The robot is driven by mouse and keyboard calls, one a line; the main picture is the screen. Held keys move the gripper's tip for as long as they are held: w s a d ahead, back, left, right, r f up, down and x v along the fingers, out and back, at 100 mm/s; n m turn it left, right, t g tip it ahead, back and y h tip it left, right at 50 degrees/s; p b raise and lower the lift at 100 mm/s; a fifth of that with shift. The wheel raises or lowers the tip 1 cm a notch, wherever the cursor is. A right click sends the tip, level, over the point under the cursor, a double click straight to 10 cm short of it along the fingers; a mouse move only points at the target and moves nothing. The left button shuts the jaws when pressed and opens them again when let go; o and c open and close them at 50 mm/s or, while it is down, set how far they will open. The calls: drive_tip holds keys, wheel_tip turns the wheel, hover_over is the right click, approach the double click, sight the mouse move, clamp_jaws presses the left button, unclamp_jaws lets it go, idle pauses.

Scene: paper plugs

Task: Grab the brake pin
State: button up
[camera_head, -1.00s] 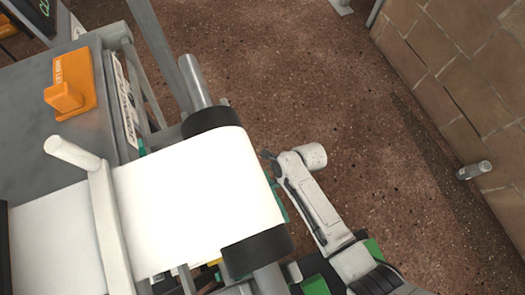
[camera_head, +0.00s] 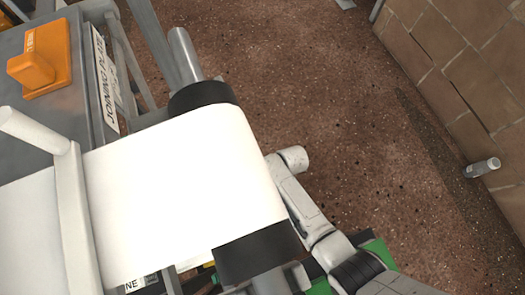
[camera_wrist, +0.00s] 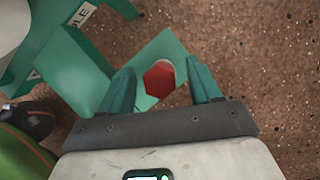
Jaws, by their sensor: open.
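A red hexagonal knob, which looks like the brake pin (camera_wrist: 159,79), sits on a green plate (camera_wrist: 168,46) in the wrist view. In the head view the red knob and my gripper are hidden, apparently behind the white paper roll (camera_head: 190,180).
Green framework with a label (camera_wrist: 82,14) stands at the upper left of the wrist view. In the head view, an orange block (camera_head: 40,60) sits on a grey machine top.

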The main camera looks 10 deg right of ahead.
drive_tip(key=shift+c, duration=0.2)
drive_tip(key=c, duration=1)
